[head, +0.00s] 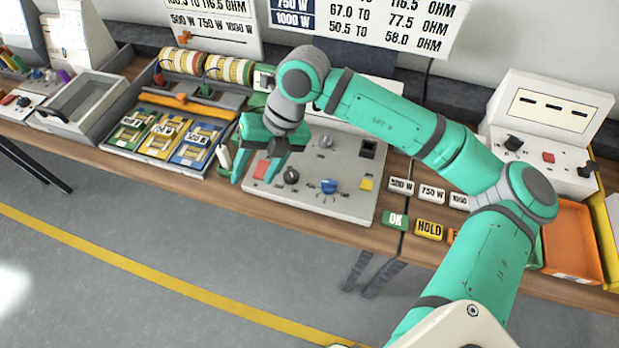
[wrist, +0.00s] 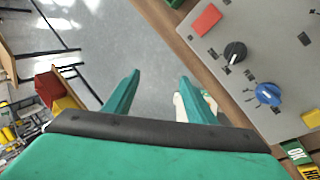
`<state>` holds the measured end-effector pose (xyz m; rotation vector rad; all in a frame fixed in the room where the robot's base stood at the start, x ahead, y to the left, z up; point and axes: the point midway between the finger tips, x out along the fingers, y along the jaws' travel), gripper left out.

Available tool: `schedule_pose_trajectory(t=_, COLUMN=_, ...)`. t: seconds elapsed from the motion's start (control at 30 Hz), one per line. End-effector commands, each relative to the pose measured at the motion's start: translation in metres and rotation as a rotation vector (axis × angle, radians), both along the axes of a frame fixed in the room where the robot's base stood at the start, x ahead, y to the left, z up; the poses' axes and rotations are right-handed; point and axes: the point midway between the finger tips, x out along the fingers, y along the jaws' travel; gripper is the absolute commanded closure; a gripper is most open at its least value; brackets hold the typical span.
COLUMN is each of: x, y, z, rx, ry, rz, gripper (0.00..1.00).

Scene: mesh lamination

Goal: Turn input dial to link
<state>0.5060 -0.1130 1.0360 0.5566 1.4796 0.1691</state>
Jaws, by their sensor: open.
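A grey control panel (head: 327,206) lies on the bench. It carries a black dial (head: 291,175) and a blue dial (head: 329,186). In the wrist view the black dial (wrist: 235,52) and blue dial (wrist: 268,94) sit on the panel at the right. Their printed labels are too small to read, so I cannot tell which is the input dial or where it points. My gripper (head: 253,178) is open and empty near the panel's left edge, its fingers pointing down. In the wrist view its fingers (wrist: 160,76) are apart and clear of both dials.
The panel also has a red button (head: 262,168), a yellow button (head: 366,184) and a black switch (head: 368,149). A tray (head: 203,166) of coloured cards stands at left. OK (head: 395,220) and HOLD (head: 428,230) blocks lie at right. Open floor lies in front of the bench.

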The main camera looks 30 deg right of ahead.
Motion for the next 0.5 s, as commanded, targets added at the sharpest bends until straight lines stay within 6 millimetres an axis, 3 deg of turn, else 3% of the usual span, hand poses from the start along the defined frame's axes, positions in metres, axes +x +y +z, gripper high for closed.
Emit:
schedule_pose_trajectory(t=0.03, x=-0.005, y=-0.032, z=-0.003, rx=-0.085, ry=0.029, rz=-0.045, gripper=0.49)
schedule_pose_trajectory(t=0.2, x=-0.028, y=-0.116, z=-0.008, rx=-0.302, ry=0.112, rz=-0.171, gripper=0.49)
schedule_pose_trajectory(t=0.33, x=-0.041, y=-0.153, z=-0.006, rx=-0.398, ry=0.151, rz=-0.233, gripper=0.49)
schedule_pose_trajectory(t=0.5, x=-0.049, y=-0.17, z=-0.009, rx=-0.439, ry=0.172, rz=-0.26, gripper=0.49)
